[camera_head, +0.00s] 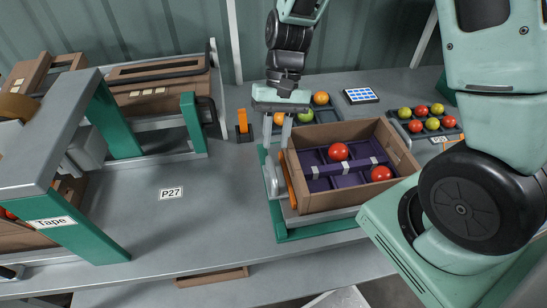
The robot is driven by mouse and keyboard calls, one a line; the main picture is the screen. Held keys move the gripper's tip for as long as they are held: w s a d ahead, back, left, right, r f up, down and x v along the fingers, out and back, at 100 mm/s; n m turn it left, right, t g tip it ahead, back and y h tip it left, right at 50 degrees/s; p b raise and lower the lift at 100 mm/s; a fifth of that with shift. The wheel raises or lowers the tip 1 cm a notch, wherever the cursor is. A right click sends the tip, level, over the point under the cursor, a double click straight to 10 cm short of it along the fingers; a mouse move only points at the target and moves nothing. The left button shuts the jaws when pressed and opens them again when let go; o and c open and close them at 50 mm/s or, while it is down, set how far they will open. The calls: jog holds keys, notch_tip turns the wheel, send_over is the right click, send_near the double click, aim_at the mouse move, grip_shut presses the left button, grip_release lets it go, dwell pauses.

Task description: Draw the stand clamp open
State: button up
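The stand (322,231) is a green frame on the bench carrying an open brown carton (330,201). Along the carton's left side is the stand clamp, with a grey metal part (271,178) and an orange bar (288,184). The bar lies close against the carton wall; whether it touches cannot be told. My gripper (276,146) points down above the clamp at the carton's back left corner. Its two pale fingers are apart, with nothing visible between them. The fingertips are near the clamp's upper end; contact is unclear.
Inside the carton, a purple divider (345,174) holds two red tomatoes (338,151). Trays of tomatoes (425,121) and a blue-keyed pad (361,95) stand behind. A tape machine (50,150) is at left. An orange upright piece (243,121) stands left of my gripper. Bench around the P27 label (171,193) is clear.

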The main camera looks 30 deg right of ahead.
aim_at(272, 167)
jog(key=x, duration=0.6)
jog(key=shift+c, duration=0.4)
jog(key=shift+a, duration=0.1)
grip_shut()
